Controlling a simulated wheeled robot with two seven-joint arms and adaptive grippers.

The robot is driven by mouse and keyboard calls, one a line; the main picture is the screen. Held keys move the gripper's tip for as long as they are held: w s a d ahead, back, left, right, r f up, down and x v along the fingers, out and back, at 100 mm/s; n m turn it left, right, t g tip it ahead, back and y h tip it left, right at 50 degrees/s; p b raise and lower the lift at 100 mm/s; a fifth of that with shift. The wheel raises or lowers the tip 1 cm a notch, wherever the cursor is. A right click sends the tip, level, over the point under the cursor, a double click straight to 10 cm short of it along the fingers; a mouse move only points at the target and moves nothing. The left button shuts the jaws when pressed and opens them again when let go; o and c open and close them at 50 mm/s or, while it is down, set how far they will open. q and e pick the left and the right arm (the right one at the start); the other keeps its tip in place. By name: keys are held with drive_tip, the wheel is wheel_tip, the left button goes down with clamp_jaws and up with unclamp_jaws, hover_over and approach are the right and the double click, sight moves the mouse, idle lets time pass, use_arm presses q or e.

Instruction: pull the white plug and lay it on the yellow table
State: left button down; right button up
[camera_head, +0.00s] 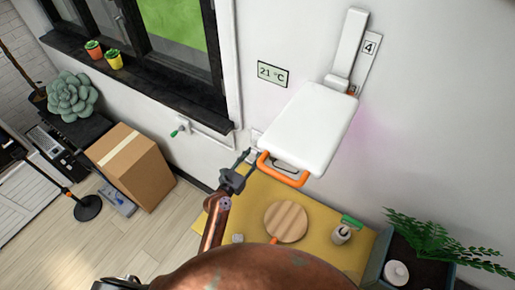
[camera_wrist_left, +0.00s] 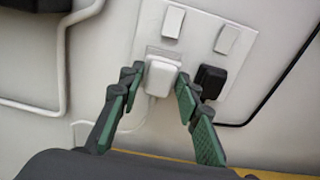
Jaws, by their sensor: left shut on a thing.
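The white plug (camera_wrist_left: 160,75) sits at the left socket of a white wall plate (camera_wrist_left: 190,55), with a pale cord below it. My left gripper (camera_wrist_left: 160,78) has its green-padded fingers on both sides of the plug and is shut on it. In the head view my left gripper (camera_head: 246,157) is at the wall, by the back left corner of the yellow table (camera_head: 325,240); the plug is hard to make out there. A black plug (camera_wrist_left: 209,80) with a black cord is in the socket to the right. My right gripper is not in view.
A white panel (camera_head: 318,125) with an orange handle (camera_head: 282,172) juts from the wall over the table's back, close to my left gripper.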

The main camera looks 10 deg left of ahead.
sight(253, 155)
use_arm(q)
drive_tip(key=shift+p+v, duration=0.5)
drive_tip(key=shift+v, duration=1.3)
drive_tip(key=shift+a, duration=0.1)
